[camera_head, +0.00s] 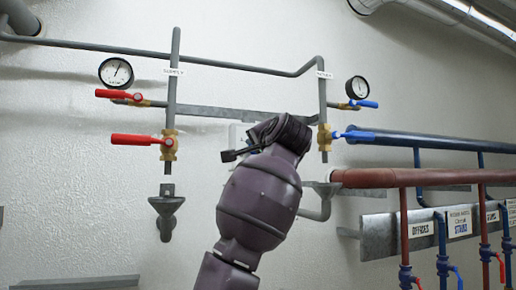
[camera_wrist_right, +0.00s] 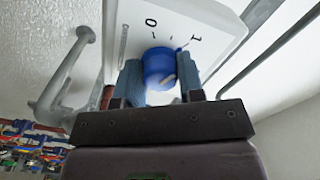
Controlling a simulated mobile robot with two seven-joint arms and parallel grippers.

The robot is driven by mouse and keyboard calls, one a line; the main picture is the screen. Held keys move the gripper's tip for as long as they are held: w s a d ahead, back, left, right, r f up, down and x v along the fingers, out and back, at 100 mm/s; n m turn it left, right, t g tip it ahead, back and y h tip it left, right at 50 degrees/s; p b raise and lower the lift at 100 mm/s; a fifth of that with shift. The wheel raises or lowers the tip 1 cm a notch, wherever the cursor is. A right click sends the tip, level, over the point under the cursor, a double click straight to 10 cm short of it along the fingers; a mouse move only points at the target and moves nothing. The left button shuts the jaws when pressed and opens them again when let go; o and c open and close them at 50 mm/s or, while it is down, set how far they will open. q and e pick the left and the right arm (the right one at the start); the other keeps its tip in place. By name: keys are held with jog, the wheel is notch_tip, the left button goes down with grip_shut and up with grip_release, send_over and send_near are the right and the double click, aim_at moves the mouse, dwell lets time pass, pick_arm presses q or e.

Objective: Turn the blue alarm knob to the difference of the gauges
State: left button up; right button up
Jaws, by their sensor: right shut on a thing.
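The blue alarm knob (camera_wrist_right: 158,66) sits on a white panel (camera_wrist_right: 209,22) marked 0 and 1 with tick marks. My right gripper (camera_wrist_right: 160,80) is shut on the knob, one finger on each side. In the head view my right arm covers the knob and most of the panel. The left gauge (camera_head: 116,73) is round and white, its needle pointing up and slightly right. The right gauge (camera_head: 357,88) is seen at an angle, and its reading is too small to tell. My left gripper is not in view.
Red-handled valves (camera_head: 135,140) stand on the left pipe and blue-handled valves (camera_head: 354,135) on the right pipe. A red-brown pipe (camera_head: 425,177) and labelled valves fill the right side. Drain funnels hang below the pipes. The wall at far left is mostly clear.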

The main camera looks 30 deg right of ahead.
jog(key=shift+r+m, duration=0.1)
jog(key=shift+m, duration=0.3)
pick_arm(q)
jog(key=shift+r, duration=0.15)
pick_arm(e)
jog(key=o, duration=0.9)
jog(key=shift+s, duration=0.1)
pick_arm(q)
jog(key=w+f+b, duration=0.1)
jog(key=b, duration=0.1)
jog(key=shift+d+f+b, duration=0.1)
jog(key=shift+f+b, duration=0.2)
jog(key=shift+b, duration=0.1)
pick_arm(e)
jog(key=v, duration=1)
jog(key=shift+s+a, duration=0.1)
jog(key=shift+s, duration=0.2)
